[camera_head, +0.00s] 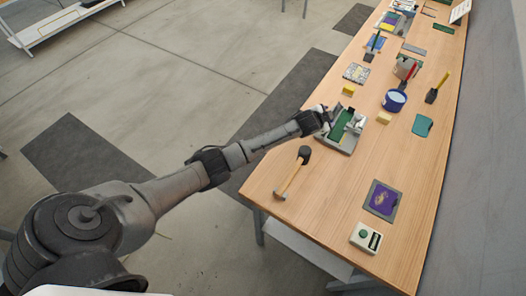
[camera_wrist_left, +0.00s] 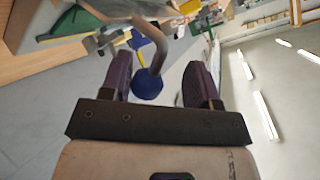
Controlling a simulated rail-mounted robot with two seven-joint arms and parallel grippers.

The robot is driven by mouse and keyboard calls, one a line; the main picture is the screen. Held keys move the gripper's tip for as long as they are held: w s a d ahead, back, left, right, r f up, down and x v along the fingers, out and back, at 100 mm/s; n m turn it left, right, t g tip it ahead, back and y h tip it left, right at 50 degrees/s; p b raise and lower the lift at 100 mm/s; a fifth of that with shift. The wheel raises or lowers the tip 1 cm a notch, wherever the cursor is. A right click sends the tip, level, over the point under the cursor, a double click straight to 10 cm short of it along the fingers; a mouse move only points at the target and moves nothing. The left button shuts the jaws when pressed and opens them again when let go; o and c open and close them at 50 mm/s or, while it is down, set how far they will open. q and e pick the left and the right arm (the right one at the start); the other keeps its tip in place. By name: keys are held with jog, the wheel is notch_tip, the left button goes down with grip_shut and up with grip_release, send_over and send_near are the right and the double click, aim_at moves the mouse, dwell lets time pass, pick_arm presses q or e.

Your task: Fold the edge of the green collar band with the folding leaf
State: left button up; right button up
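The green collar band (camera_head: 342,125) lies in a grey folding fixture (camera_head: 349,143) at the near left edge of the table. My left gripper (camera_head: 327,117) is at the fixture's left side, where it hides part of it. In the left wrist view, a blue ball knob (camera_wrist_left: 147,85) on a bent grey rod (camera_wrist_left: 157,45) shows between the fingers of my left gripper (camera_wrist_left: 160,80). The fingers are apart, with a gap visible to the right of the knob. Contact on the left side is unclear. The folding leaf itself is hard to make out. My right gripper is out of view.
A purple patch on a grey plate (camera_head: 382,200) and a box with a green button (camera_head: 366,238) lie nearer. Bare wood separates them.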

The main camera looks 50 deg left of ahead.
pick_arm(q)
jog(key=a+f+n+h+b, duration=0.1)
jog(key=b, duration=0.2)
jog(key=s+a+f+n+t+h+b, duration=0.1)
jog(key=a+b, duration=0.1)
jog(key=b, duration=0.1)
jog(key=shift+f+n+t, duration=0.3)
jog(key=s+d+r+n+h+p, duration=0.1)
jog(key=s+r+n+h, duration=0.35)
jog(key=s+n, duration=0.6)
jog(key=s+d+r+n+h+p, duration=0.1)
jog(key=s+r+n+h, duration=0.35)
jog(key=n, duration=1.05)
jog(key=s+a+f+n, duration=0.1)
jog(key=s+f+n, duration=0.1)
jog(key=s+f+n+t, duration=0.1)
jog(key=s+f+n, duration=0.1)
jog(key=s+f, duration=0.1)
jog(key=s+a+f+n+t, duration=0.1)
jog(key=s+f+n, duration=0.1)
jog(key=f, duration=0.1)
jog(key=shift+s+a+f+n+y+p, duration=0.1)
jog(key=shift+s+a+n+y+p, duration=0.15)
jog(key=shift+a+y+p, duration=0.15)
jog(key=shift+s+d+f, duration=0.15)
jog(key=shift+s+f, duration=0.45)
jog(key=shift+f, duration=0.15)
